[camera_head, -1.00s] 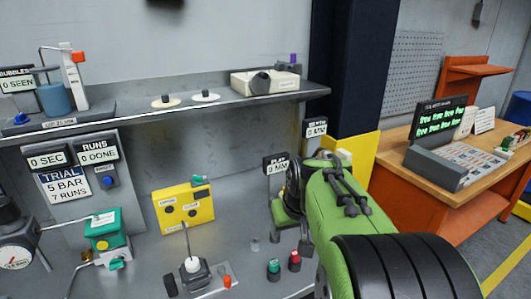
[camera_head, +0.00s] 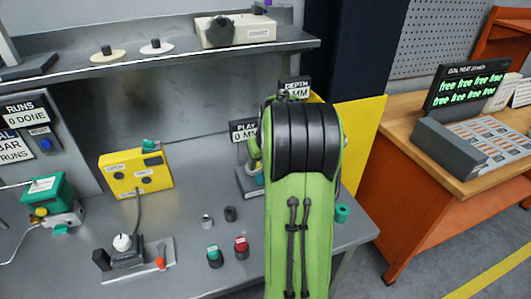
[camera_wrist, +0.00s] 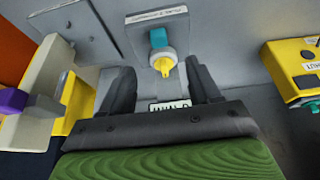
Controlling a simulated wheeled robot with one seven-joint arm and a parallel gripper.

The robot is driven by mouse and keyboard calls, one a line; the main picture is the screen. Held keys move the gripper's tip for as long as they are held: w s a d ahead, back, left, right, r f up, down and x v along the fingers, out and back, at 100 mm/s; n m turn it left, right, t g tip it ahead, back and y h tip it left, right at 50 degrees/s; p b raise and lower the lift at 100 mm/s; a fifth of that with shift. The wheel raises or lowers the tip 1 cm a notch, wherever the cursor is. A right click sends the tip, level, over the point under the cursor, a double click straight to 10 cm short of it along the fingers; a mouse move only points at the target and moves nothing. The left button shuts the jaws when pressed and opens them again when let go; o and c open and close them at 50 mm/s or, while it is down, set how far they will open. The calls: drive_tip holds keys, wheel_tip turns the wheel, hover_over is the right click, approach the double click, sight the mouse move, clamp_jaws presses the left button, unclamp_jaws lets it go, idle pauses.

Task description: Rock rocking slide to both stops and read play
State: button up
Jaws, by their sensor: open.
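My gripper (camera_wrist: 161,74) is open in the wrist view, its two dark fingers apart. A teal and yellow piece with a pale collar (camera_wrist: 163,60) stands between and just beyond the fingertips, apparently untouched. It rises from a grey plate with a white label (camera_wrist: 158,15). I cannot tell for sure that it is the rocking slide. In the head view my green arm hides the gripper and most of this spot. The play display (camera_head: 244,131) reads 0 MM at the arm's left; it is partly covered in the wrist view (camera_wrist: 170,107).
A depth display (camera_head: 296,87) stands behind my arm. A yellow box (camera_head: 136,173) and small green (camera_head: 214,256) and red (camera_head: 241,247) pieces are on the bench at left. A shelf (camera_head: 180,58) overhangs the back. The orange table (camera_head: 440,215) is at right.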

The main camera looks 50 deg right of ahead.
sight(257, 177)
drive_tip(key=b+x, duration=0.1)
drive_tip(key=x, duration=1)
drive_tip(key=shift+d, duration=0.1)
drive_tip(key=shift+c, duration=0.2)
drive_tip(key=c, duration=1)
drive_tip(key=shift+o, duration=0.2)
drive_tip(key=shift+w+a, duration=0.25)
drive_tip(key=shift+a, duration=0.15)
drive_tip(key=shift+s+d+r+b, duration=0.1)
drive_tip(key=shift+s+d+b, duration=0.3)
drive_tip(key=shift+d, duration=0.4)
idle(1.7)
